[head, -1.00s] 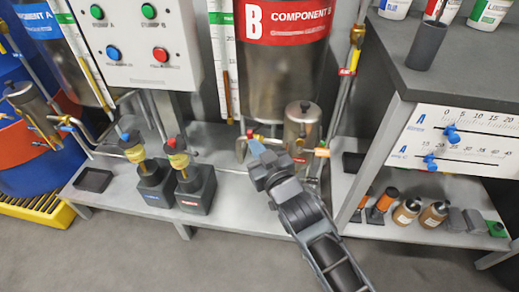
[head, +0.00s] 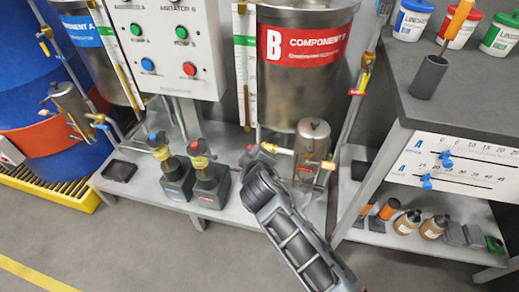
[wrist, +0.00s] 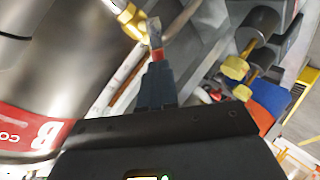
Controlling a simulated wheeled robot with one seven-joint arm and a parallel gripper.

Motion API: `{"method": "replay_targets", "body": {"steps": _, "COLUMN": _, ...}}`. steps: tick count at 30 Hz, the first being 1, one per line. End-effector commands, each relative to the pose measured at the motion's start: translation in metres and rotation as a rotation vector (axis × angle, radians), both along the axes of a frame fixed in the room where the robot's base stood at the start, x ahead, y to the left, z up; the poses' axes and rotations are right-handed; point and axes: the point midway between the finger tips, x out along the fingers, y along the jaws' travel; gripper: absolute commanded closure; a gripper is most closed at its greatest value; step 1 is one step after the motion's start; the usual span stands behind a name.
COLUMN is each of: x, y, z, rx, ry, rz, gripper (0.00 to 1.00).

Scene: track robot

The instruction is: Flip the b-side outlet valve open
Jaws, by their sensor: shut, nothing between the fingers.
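The steel component B tank (head: 305,85) has a brass outlet fitting (head: 280,149) below it. In the wrist view, the brass valve body (wrist: 130,18) carries a grey lever (wrist: 155,32) with a red end (wrist: 157,53). My gripper (wrist: 158,68) is shut and empty, with its tips right at the red end. I cannot tell whether they touch it. In the head view my gripper (head: 252,156) is below the tank, left of the small steel canister (head: 313,145), and hides most of the valve. A bit of red (head: 250,149) shows behind it.
Two pumps with brass tops (head: 172,177) (head: 209,179) stand on the low grey shelf (head: 135,192), left of my gripper. A bench (head: 440,100) with a cup and tubs is on the right. A pipe (head: 354,105) rises beside the tank. The floor in front is clear.

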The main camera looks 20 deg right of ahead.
Motion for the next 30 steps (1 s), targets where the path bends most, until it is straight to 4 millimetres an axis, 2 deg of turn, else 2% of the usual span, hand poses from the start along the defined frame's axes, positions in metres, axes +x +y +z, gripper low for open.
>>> {"method": "replay_targets", "body": {"steps": 11, "x": 0.007, "y": 0.010, "z": -0.010, "rx": -0.264, "ry": 0.192, "rz": 0.000, "gripper": 1.00}}
{"method": "replay_targets", "body": {"steps": 30, "x": -0.001, "y": -0.001, "z": -0.017, "rx": -0.254, "ry": 0.186, "rz": -0.001, "gripper": 1.00}}
